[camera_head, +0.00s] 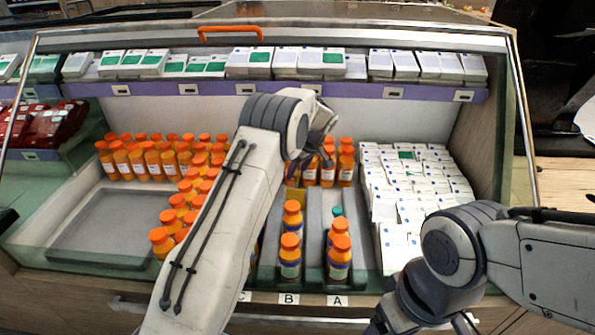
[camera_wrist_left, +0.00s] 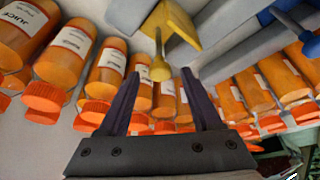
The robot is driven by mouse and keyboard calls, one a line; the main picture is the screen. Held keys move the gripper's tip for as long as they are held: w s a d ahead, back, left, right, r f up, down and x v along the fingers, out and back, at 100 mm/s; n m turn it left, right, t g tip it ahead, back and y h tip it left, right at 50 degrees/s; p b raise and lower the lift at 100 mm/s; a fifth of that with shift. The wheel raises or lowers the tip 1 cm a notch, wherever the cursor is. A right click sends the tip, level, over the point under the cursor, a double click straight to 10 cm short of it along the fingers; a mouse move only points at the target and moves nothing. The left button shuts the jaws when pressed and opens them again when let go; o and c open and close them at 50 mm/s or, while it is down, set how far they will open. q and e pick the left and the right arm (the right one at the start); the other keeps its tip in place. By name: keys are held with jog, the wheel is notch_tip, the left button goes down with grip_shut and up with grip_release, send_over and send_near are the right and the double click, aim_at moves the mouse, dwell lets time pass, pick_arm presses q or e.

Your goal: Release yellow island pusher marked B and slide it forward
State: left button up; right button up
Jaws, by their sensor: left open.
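The yellow pusher (camera_wrist_left: 178,30) shows in the left wrist view as an angled plate with a rod ending in a round yellow knob (camera_wrist_left: 160,70). In the head view a small part of the yellow pusher (camera_head: 292,182) shows behind the bottles of the lane marked B (camera_head: 288,299). My left gripper (camera_wrist_left: 161,74) is open, its two fingers on either side of the knob in the picture. I cannot tell whether they touch it. In the head view this gripper is mostly hidden behind my wrist. My right gripper is at the bottom edge, largely cut off, its jaws unclear.
Orange juice bottles (camera_head: 290,258) stand in lanes B and A (camera_head: 337,300). More bottles stand left and behind. White boxes (camera_head: 415,190) fill the right side. An empty grey tray (camera_head: 105,228) lies at left.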

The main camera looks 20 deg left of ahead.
pick_arm(q)
jog(key=shift+a+f, duration=0.1)
jog(key=shift+f, duration=0.2)
grip_shut()
dwell(1.3)
